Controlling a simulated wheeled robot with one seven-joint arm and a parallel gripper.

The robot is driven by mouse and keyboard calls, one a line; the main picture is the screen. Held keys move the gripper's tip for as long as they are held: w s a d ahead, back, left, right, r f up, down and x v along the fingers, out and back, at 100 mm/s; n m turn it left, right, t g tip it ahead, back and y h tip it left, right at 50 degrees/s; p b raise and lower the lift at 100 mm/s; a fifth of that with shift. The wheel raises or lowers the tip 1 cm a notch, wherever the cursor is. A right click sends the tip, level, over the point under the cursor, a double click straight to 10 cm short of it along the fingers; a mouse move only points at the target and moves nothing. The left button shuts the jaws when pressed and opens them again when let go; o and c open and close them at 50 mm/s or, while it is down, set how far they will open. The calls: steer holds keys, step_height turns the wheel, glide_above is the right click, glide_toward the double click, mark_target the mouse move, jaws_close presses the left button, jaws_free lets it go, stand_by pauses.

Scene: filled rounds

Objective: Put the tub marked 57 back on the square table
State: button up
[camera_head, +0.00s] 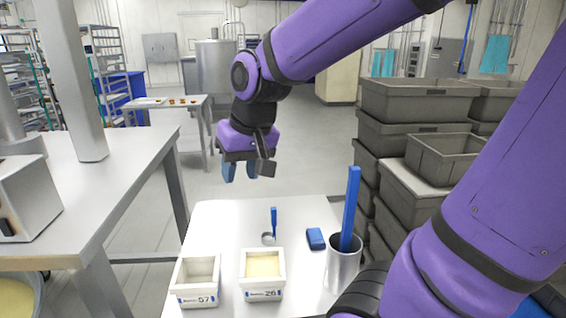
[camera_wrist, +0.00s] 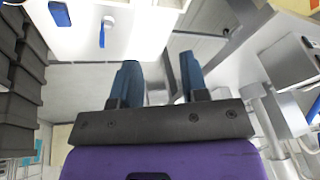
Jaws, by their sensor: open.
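The tub marked 57 (camera_head: 196,299) is a white square tub that looks empty, upright on the front left of a white-topped table (camera_head: 225,222). A similar white tub marked 26 (camera_head: 263,294), with pale yellow contents, stands just right of it. My gripper (camera_head: 240,173) hangs in the air beyond the far edge of this table, apart from both tubs. Its blue fingers are spread with nothing between them, as the wrist view also shows (camera_wrist: 159,66). I cannot tell which table is the square one.
A small blue-handled scoop (camera_head: 274,222), a blue block (camera_head: 315,239) and a metal cylinder (camera_head: 343,268) holding a blue bar share the white top. Grey crates (camera_head: 415,102) are stacked at right. A steel table (camera_head: 110,190) stands left; a smaller table (camera_head: 190,102) stands farther back.

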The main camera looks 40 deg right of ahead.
steer(key=s+r+n+t+h, duration=0.1)
steer(key=s+r, duration=0.3)
steer(key=s, duration=0.6)
steer(key=shift+s+d+r+n+t, duration=0.25)
steer(key=shift+s+d+n+t, duration=0.15)
steer(key=shift+n, duration=0.2)
steer(key=shift+w, duration=0.1)
